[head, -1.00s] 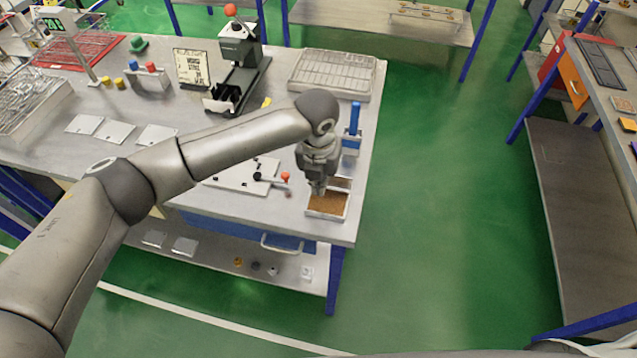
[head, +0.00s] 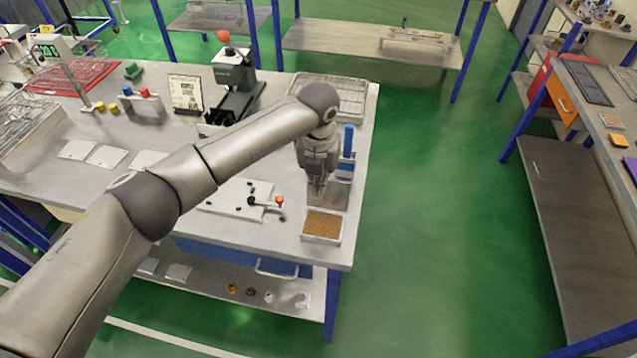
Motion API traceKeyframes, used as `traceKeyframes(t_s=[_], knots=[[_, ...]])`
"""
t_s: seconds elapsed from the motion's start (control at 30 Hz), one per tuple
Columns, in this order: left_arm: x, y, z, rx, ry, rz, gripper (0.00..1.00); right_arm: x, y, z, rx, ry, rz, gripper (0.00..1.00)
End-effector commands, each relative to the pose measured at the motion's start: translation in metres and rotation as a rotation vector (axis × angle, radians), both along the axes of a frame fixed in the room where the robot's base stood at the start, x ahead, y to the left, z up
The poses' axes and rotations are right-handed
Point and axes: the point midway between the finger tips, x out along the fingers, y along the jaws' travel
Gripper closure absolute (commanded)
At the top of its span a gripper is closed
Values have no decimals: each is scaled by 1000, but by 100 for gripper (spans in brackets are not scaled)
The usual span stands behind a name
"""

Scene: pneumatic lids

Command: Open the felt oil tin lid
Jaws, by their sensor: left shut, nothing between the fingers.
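The felt oil tin (head: 322,227) is a small white rectangular tin near the front right corner of the table, with brown felt showing inside. A grey panel, seemingly its lid (head: 340,196), stands at the tin's back side, partly hidden by my gripper; its exact angle is hard to tell. My left gripper (head: 317,197) points down just behind the exposed felt, in front of the panel in the picture. It is shut and empty. I cannot tell whether its fingertips touch the panel. My right gripper is not in view.
A blue upright part (head: 348,141) stands behind the tin. A white board with a red-knobbed lever (head: 279,201) lies left of it. A wire tray (head: 335,92) and a dark press-like machine (head: 236,80) stand farther back. The floor right of the table is clear.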

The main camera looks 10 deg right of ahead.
Motion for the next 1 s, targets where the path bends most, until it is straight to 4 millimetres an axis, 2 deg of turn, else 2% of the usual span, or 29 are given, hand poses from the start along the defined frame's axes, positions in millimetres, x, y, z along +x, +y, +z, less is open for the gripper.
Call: traceKeyframes(t_s=[0.2, 0.53, 0.63, 0.77, 1.0], knots=[[6, -1, 4, -7, -19, 2, 100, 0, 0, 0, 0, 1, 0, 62], [6, -1, 5, -7, -17, 3, 100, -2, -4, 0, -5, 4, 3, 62], [5, -1, 12, -6, -16, 2, 100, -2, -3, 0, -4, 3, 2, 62], [3, 0, 32, -6, -19, 1, 100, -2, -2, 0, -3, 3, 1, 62], [-2, 2, 85, -8, -25, 1, 100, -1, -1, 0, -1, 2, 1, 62]])
